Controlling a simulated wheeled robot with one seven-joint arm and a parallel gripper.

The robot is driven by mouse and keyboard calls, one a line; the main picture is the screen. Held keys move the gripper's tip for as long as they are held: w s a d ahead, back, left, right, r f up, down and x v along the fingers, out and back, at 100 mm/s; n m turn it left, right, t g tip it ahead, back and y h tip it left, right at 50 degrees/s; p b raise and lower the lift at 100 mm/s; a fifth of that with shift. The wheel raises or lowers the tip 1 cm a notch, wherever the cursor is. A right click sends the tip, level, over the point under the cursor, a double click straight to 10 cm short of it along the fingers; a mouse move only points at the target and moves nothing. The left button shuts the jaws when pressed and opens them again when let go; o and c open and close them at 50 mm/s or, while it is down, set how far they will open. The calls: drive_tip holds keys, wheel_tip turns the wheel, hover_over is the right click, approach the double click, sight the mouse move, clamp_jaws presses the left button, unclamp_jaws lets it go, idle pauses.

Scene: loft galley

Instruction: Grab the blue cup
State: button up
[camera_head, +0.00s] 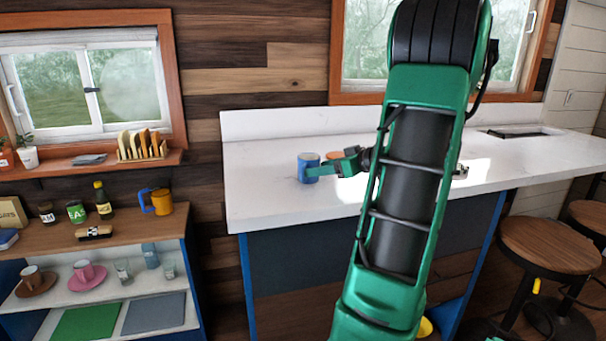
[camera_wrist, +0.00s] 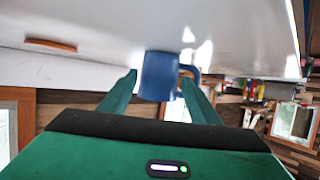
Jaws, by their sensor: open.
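The blue cup (camera_head: 308,167) stands upright on the white counter (camera_head: 260,195), toward its left end. My gripper (camera_head: 312,172) is at the cup, its green fingers level with the cup's body. In the wrist view the cup (camera_wrist: 158,76) shows between my two open fingers (camera_wrist: 160,84), with its handle on the right side, close to the right finger. I cannot tell whether either finger touches the cup.
An orange item (camera_head: 335,156) sits just right of the cup, partly hidden by my gripper. A wooden shelf unit (camera_head: 130,229) at left holds bottles, an orange-and-blue mug (camera_head: 161,201) and cups. Stools (camera_head: 552,243) stand at right. The counter's front left area is clear.

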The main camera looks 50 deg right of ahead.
drive_tip(key=x, duration=0.5)
drive_tip(key=shift+w, duration=0.3)
drive_tip(key=c, duration=0.8)
